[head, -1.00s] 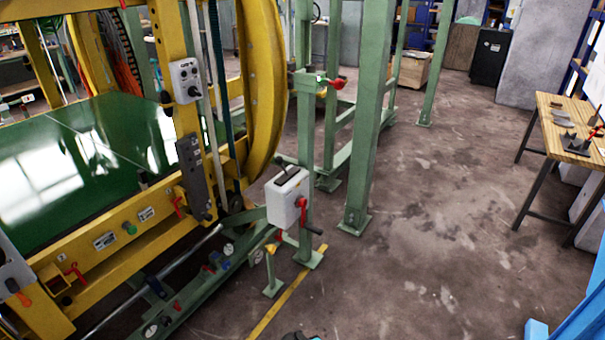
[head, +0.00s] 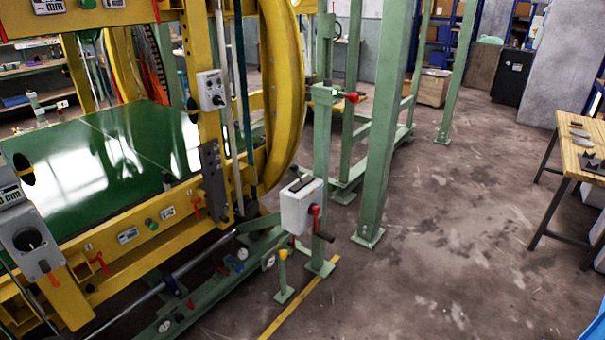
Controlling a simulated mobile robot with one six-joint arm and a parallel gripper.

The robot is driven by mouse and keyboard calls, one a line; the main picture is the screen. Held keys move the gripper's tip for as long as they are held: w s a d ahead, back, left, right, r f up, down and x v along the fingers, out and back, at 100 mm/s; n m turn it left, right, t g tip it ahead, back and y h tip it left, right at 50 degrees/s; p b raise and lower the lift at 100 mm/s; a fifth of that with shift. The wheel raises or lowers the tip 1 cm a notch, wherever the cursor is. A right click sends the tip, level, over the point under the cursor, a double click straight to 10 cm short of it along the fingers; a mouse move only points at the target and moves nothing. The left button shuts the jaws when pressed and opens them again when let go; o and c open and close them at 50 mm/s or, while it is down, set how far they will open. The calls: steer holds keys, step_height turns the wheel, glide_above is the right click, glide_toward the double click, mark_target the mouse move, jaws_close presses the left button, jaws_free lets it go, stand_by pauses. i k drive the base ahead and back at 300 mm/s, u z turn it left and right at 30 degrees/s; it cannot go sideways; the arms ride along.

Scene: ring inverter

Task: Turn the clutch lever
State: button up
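Several red-handled levers show in the head view, and I cannot tell which is the clutch lever. One red lever (head: 316,217) with a dark grip sits on the right side of a white box (head: 297,207) mounted on a green post. A red knob (head: 354,97) sticks out to the right higher on that post. Smaller red levers sit along the yellow frame, one at its front (head: 102,264) and one farther right (head: 196,206). My gripper is not in view.
The yellow ring machine (head: 284,90) with its green bed (head: 95,165) fills the left. Green posts (head: 385,120) stand in the middle. A wooden workbench (head: 575,150) is at the right. The concrete floor between posts and bench is clear.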

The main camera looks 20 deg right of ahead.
mark_target(294, 168)
steer(key=z, duration=0.4)
steer(key=i, duration=1)
steer(key=z, duration=0.55)
steer(key=k, duration=0.2)
steer(key=u, duration=3.05)
